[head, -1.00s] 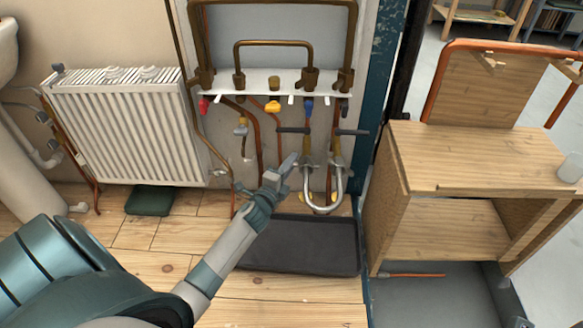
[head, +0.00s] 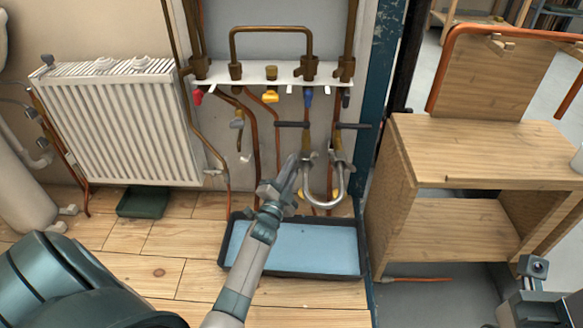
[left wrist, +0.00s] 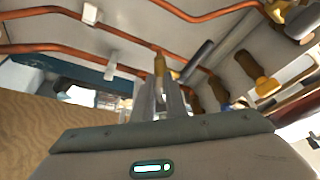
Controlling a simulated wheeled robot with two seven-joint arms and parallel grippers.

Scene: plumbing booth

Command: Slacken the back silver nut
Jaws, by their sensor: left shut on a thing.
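A silver U-shaped pipe (head: 324,201) hangs below two brass pipe ends, with a silver nut at the top of each leg. The left nut (head: 308,158) is at my left gripper's tips; the right nut (head: 338,157) is free. My left gripper (head: 297,168) reaches up from the lower left, shut on the left nut, which its fingers partly hide. In the left wrist view the fingers (left wrist: 166,101) stand close together just below a brass pipe end (left wrist: 160,64). I cannot tell which nut is further back. My right gripper (head: 537,268) shows partly at the lower right; its jaws are unclear.
A dark-rimmed tray (head: 288,273) with a light blue inside lies below the pipe. Two dark-handled valves (head: 292,125) sit above the nuts. A white radiator (head: 122,125) is left, a wooden cabinet (head: 480,155) right. Copper pipes run close behind.

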